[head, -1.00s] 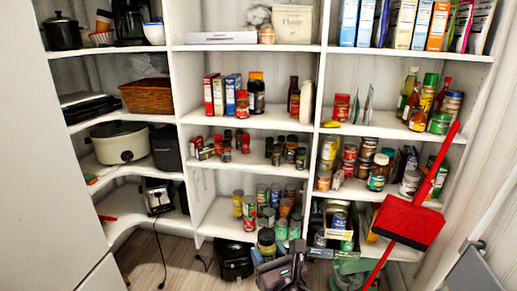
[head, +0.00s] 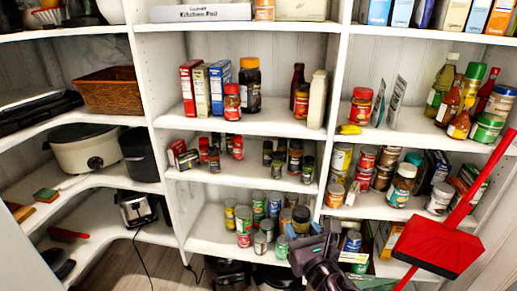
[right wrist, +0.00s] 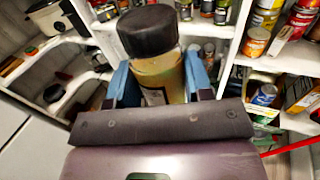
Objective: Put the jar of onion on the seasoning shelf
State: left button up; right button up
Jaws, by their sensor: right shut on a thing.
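The jar of onion (right wrist: 157,70) has a black lid and yellowish-tan contents. My right gripper (right wrist: 160,82) is shut on it, with a blue finger on each side, in the right wrist view. In the head view the jar (head: 300,220) stands roughly upright at my right gripper (head: 308,240), low in front of the middle bay. The seasoning shelf (head: 232,181) is the middle-bay board with small dark-lidded spice jars (head: 295,156) at its right and red-lidded ones (head: 213,158) at its left. The jar is below and in front of this shelf. My left gripper is out of view.
Cans (head: 244,222) crowd the shelf below. A red dustpan (head: 440,245) stands at right, near my right arm. An upright divider (head: 330,140) borders the middle bay at right. The seasoning shelf has bare space along its front and between the jar groups.

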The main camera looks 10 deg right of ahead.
aim_at(247, 173)
jog(key=i+j+z, duration=0.1)
jog(key=i, duration=0.3)
jog(key=i+j, duration=0.25)
jog(key=i+j+z, duration=0.15)
jog(key=i, duration=0.3)
